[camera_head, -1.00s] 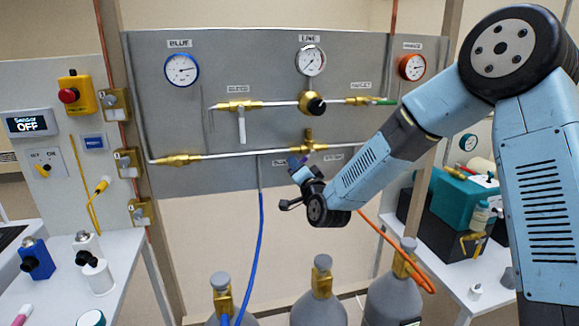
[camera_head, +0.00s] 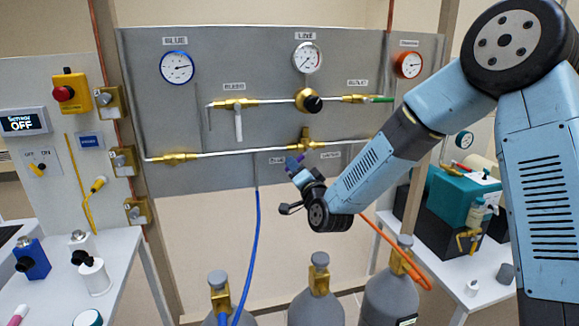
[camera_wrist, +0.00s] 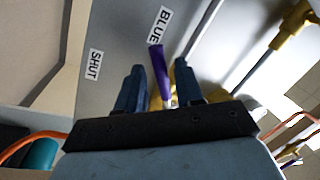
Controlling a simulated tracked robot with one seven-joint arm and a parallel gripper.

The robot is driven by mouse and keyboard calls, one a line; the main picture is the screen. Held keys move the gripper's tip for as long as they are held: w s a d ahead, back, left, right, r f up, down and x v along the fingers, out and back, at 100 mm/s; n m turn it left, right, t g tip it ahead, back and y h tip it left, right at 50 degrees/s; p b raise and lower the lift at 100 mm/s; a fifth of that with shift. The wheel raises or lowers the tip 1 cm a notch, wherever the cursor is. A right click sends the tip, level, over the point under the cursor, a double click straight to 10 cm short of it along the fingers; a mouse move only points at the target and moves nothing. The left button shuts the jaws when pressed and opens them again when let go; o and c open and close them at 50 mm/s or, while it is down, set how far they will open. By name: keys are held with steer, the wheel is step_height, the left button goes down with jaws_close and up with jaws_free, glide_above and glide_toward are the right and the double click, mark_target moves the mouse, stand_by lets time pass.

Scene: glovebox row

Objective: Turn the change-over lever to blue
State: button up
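The change-over lever shows as a purple bar (camera_wrist: 160,70) in the wrist view, its upper end close to the BLUE label (camera_wrist: 165,24). A SHUT label (camera_wrist: 94,65) is to the left. My gripper (camera_wrist: 160,82) has its two dark fingers apart, one on each side of the lever, with visible gaps; I see no clear contact. The lever's lower end and the brass valve behind it are partly hidden by my gripper. In the head view, my gripper (camera_head: 297,168) is at the panel's lower edge, below the brass tee (camera_head: 305,142), and largely hides the lever.
The grey panel (camera_head: 222,58) carries a blue gauge (camera_head: 177,67), a line gauge (camera_head: 307,57) and a red gauge (camera_head: 409,64). A blue hose (camera_head: 254,250) and an orange hose (camera_head: 390,243) hang below, near grey gas cylinders (camera_head: 316,306). Benches stand at both sides.

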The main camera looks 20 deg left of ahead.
steer(key=v, duration=1.1)
steer(key=shift+s+d+f, duration=0.15)
steer(key=shift+s+d, duration=0.1)
steer(key=shift+c, duration=0.3)
steer(key=shift+c, duration=0.7)
steer(key=shift+w+f+m, duration=0.25)
steer(key=shift+m, duration=0.15)
steer(key=shift+c, duration=0.8)
steer(key=w+f+m+y, duration=0.2)
steer(key=m, duration=0.1)
steer(key=w+f+m+g+y, duration=0.1)
steer(key=m, duration=0.1)
steer(key=shift+d+f, duration=0.2)
steer(key=shift+d, duration=0.2)
jaws_close()
steer(key=w+d+f+m+y, duration=0.2)
steer(key=d+f+m+y, duration=0.15)
steer(key=m, duration=0.45)
steer(key=s+a+r+x, duration=0.1)
steer(key=s+x, duration=0.1)
steer(key=x, duration=1)
steer(key=shift+a+r+g, duration=0.2)
steer(key=shift+a+g, duration=0.1)
steer(key=shift+g, duration=0.1)
